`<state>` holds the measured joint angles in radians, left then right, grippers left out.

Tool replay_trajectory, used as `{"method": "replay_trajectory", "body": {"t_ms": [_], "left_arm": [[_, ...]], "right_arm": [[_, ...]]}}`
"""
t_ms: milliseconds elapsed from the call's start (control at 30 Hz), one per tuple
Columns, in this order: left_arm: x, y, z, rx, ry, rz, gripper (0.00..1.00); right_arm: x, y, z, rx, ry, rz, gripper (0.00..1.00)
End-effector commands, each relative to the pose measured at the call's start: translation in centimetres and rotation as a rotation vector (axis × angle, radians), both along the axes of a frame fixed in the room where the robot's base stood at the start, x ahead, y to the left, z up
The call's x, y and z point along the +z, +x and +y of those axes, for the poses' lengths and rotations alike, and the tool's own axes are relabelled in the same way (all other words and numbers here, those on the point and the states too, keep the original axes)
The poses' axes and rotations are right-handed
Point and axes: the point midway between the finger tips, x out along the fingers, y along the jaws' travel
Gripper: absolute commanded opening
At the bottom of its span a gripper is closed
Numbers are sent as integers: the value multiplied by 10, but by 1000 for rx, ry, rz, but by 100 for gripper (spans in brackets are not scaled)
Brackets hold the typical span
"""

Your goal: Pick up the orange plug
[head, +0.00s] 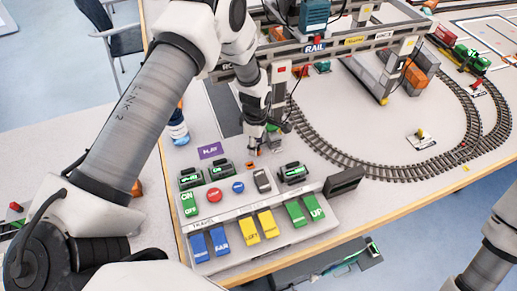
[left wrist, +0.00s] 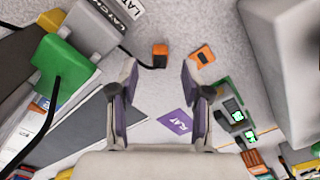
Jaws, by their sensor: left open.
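A small orange block with a dark side (left wrist: 160,55), which looks like the orange plug, rests on the light tabletop in the left wrist view. It is just beyond the fingertips and roughly in line with the gap between them. A flatter orange piece (left wrist: 203,55) with a dark mark lies to its right. My left gripper (left wrist: 158,80) is open and empty, its two purple-padded fingers apart. In the head view the left gripper (head: 255,142) points down at the table behind the control panel. A bit of orange (head: 251,153) shows by its fingertips. My right gripper is out of view.
The control panel (head: 258,214) with coloured buttons stands in front of the gripper. A purple card (head: 210,150) and a blue bottle (head: 178,128) are to the left. The grey crane frame (head: 318,52) stands behind, and curved track (head: 380,165) runs right.

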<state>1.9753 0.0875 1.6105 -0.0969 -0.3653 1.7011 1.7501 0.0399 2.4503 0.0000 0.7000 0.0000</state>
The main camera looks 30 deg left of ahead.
Motion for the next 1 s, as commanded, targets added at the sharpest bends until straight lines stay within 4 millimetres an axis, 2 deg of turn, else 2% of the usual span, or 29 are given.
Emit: {"method": "replay_trajectory", "body": {"t_ms": [133, 333, 367, 400, 500, 867, 1000], "left_arm": [[-20, 0, 0, -1, 0, 1, 48], [-22, 0, 0, 0, 0, -1, 48], [-22, 0, 0, 0, 0, 0, 44], [-22, 0, 0, 0, 0, 0, 30], [-22, 0, 0, 0, 0, 0, 0], [-21, 0, 0, 0, 0, -1, 0], [-12, 1, 0, 0, -1, -2, 0]], "right_arm": [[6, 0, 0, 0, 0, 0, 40], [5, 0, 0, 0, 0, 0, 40], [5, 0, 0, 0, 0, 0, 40], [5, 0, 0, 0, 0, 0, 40], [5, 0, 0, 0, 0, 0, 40], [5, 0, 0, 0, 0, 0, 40], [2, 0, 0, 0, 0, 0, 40]]}}
